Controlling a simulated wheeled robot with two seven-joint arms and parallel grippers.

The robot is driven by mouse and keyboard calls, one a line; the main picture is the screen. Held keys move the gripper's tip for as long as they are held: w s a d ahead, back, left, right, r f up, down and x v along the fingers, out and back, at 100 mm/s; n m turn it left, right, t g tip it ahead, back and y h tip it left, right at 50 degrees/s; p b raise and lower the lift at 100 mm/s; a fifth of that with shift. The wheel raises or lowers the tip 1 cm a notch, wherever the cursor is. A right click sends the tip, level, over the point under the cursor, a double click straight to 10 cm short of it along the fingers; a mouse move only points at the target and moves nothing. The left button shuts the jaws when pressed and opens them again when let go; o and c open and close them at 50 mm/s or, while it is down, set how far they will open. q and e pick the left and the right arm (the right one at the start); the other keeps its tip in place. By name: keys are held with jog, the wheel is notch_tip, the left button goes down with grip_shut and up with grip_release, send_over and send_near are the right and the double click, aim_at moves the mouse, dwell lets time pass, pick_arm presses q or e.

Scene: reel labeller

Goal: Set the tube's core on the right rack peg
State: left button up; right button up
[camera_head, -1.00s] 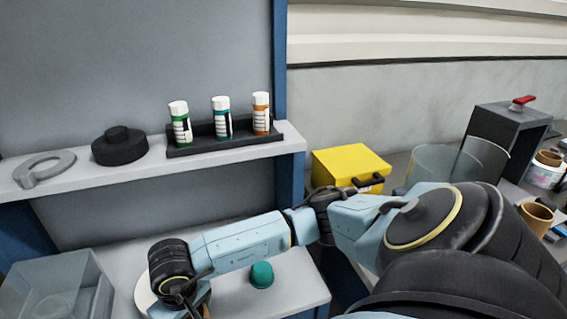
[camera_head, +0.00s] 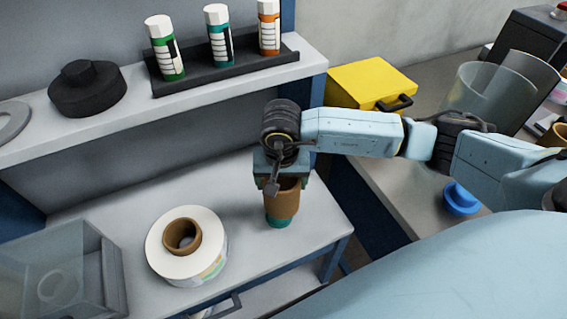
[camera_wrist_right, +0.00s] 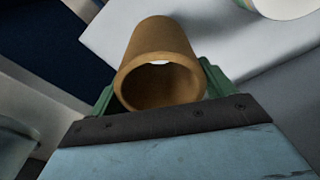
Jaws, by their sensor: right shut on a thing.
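My right gripper (camera_head: 281,178) points down over the right part of the white table and is shut on a brown cardboard core (camera_head: 284,202). In the right wrist view the core (camera_wrist_right: 161,50) sits between the green fingers, its open end toward the camera and a pale spot showing through its bore. A teal rounded piece (camera_head: 278,222) shows at the core's lower end; I cannot tell whether they touch. No part is clearly recognisable as the right rack peg. A white label roll (camera_head: 213,222) with a brown core lies to the left. My left gripper is not in view.
A clear box (camera_head: 110,262) stands at the table's left. Above, a shelf (camera_head: 200,108) bears a black holder (camera_head: 190,84) with three tubes and a black stepped disc (camera_head: 87,90). A yellow box (camera_head: 368,82) and a blue rounded piece (camera_head: 461,200) are at right.

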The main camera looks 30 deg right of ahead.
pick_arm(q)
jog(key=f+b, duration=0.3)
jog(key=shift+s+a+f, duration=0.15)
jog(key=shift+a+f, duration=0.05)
pick_arm(e)
jog(key=m, duration=0.2)
jog(key=w+f+m, duration=0.1)
jog(key=m, duration=0.2)
jog(key=w+f+m, duration=0.1)
jog(key=m, duration=0.1)
jog(key=shift+w+d+f+m+h, duration=0.15)
jog(key=shift+w+m+h, duration=0.15)
jog(key=shift+m, duration=0.1)
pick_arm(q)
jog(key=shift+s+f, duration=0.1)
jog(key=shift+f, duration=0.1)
pick_arm(e)
jog(key=shift+f, duration=0.15)
